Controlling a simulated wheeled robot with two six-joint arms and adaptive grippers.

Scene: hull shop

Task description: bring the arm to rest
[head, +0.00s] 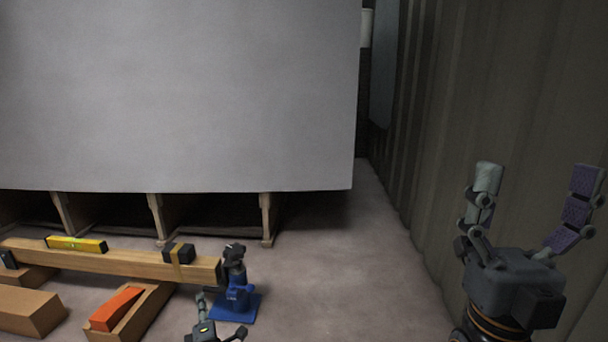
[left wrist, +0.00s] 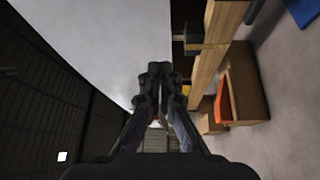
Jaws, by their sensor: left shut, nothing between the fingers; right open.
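My left gripper (left wrist: 160,76) is shut and empty; its fingertips meet in the middle of the left wrist view. In the head view, only a part of what looks like my left gripper (head: 206,327) shows at the bottom edge, in front of the blue jack. My right gripper (head: 531,205) is raised at the right of the head view. Its two fingers are spread wide with nothing between them, in front of the ribbed wall.
A timber beam (head: 120,262) bears a yellow level (head: 76,244) and a dark strapped block (head: 177,253). A blue jack (head: 238,297) stands at its right end. An orange wedge (head: 116,309) lies on a wooden block. A grey hull (head: 180,90) overhangs. Floor right of the jack is clear.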

